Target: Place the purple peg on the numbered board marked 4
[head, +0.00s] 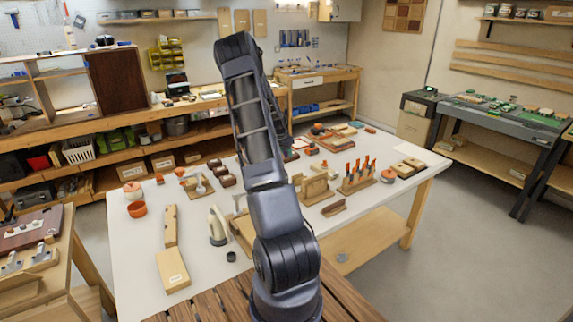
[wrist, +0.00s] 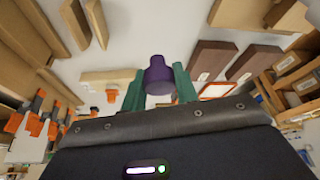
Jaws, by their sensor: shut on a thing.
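The purple peg (wrist: 158,76) shows in the wrist view, held between the two green fingers of my gripper (wrist: 158,85). My gripper is shut on it. Two dark brown boards with small white labels, a nearer-left one (wrist: 212,59) and one to its right (wrist: 254,61), lie right of the peg in the wrist view; I cannot read their marks. In the head view my arm hides the gripper and peg. A pale wooden board (head: 172,272) with a small mark lies on the white table; the mark is too small to read. I cannot tell which board is marked 4.
The white table (head: 135,245) holds an orange bowl (head: 137,209), a rack with orange-handled tools (head: 357,179) and several wooden blocks. A long narrow wood piece (head: 170,226) lies at the left. Bare table shows at the left front edge.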

